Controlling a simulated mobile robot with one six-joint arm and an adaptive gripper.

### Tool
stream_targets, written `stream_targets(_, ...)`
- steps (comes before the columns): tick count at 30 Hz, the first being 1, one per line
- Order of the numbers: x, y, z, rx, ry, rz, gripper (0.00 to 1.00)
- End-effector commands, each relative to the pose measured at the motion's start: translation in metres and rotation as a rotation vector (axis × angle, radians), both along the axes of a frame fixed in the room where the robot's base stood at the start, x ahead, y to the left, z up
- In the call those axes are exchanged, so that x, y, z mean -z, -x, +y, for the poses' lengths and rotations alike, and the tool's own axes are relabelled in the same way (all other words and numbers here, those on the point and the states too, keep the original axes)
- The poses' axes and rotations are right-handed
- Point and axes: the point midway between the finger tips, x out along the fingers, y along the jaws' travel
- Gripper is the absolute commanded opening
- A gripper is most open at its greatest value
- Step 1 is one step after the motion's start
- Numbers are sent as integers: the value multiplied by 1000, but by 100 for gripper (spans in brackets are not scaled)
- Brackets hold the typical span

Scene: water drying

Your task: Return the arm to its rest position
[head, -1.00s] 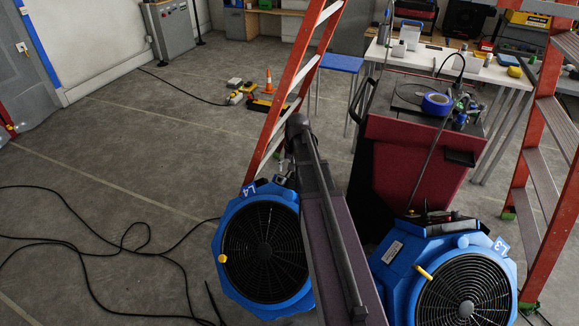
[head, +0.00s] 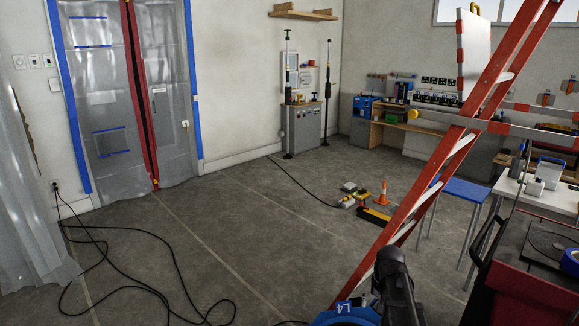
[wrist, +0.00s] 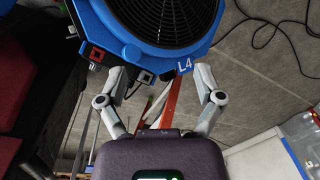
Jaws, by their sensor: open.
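My gripper (wrist: 160,82) is in the wrist view, its two grey fingers spread wide apart with nothing between them. The blue fan labelled L4 (wrist: 125,38) fills the top of that view, beyond the fingertips; I cannot tell the exact gap. In the head view only the top of fan L4 (head: 345,314) shows at the bottom edge. Part of my dark arm stands beside it at the lower right. My gripper is not visible in the head view.
A red ladder (head: 407,205) leans behind my arm. A red cart (head: 520,295) and a blue stool (head: 460,190) stand to the right. An orange cone (head: 382,194) is on the floor. Black cable (head: 110,270) lies at left; the middle floor is mostly clear.

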Motion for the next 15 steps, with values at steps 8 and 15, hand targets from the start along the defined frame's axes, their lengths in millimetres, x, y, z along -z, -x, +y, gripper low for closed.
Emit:
stream_targets(8, -58, 72, 78, -200, 44, 16, 85)
stream_targets(15, -77, 105, 111, -301, 67, 24, 85)
